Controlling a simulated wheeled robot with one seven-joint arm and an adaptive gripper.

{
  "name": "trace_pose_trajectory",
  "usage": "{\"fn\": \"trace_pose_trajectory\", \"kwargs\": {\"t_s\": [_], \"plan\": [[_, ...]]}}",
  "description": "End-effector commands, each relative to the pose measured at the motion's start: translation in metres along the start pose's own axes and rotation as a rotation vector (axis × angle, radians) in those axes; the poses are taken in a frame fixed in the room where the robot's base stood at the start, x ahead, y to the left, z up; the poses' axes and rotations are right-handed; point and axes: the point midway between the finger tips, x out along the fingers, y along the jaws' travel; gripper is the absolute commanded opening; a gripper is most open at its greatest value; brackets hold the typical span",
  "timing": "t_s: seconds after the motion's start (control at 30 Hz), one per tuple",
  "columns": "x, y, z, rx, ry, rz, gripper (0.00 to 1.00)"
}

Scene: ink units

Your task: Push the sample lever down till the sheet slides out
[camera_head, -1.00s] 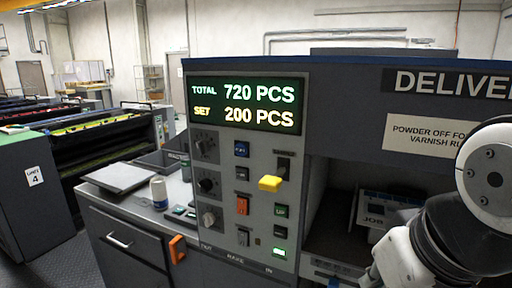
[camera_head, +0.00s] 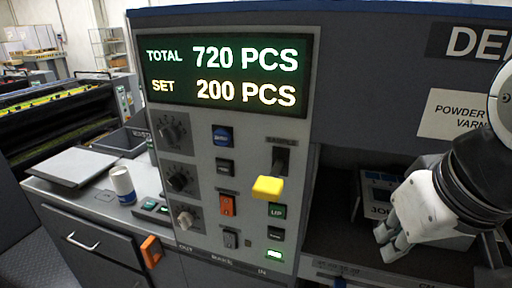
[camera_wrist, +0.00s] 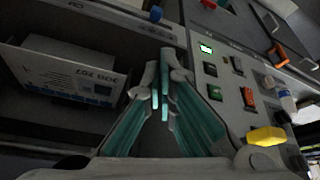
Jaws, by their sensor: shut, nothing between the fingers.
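The sample lever has a yellow handle (camera_head: 267,188) that sticks out of a dark slot (camera_head: 281,160) on the grey control panel (camera_head: 205,200), under a small label. The handle also shows at the lower right of the wrist view (camera_wrist: 266,136). My gripper (camera_head: 388,246) is right of the panel, in front of the delivery opening and lower than the lever, apart from it. In the wrist view its fingers (camera_wrist: 163,85) are together with nothing between them. No slid-out sheet is in view.
A display (camera_head: 225,72) tops the panel; knobs (camera_head: 178,180) and buttons (camera_head: 227,205) surround the lever. A box marked JOB (camera_wrist: 72,75) sits inside the delivery opening.

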Motion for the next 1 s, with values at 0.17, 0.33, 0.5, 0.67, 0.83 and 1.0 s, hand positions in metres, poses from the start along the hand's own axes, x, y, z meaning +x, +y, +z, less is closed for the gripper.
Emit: {"fn": "trace_pose_trajectory", "kwargs": {"t_s": [0.17, 0.33, 0.5, 0.67, 0.83, 1.0], "plan": [[-0.037, -0.025, -0.051, -0.239, -0.086, -0.002, 0.00], [-0.077, -0.071, -0.106, -0.565, -0.199, -0.053, 0.00], [-0.111, -0.115, -0.146, -0.861, -0.286, -0.146, 0.00], [-0.131, -0.140, -0.166, -1.052, -0.331, -0.228, 0.00], [-0.141, -0.150, -0.174, -1.142, -0.350, -0.273, 0.00], [-0.143, -0.151, -0.174, -1.155, -0.351, -0.279, 0.00]]}}
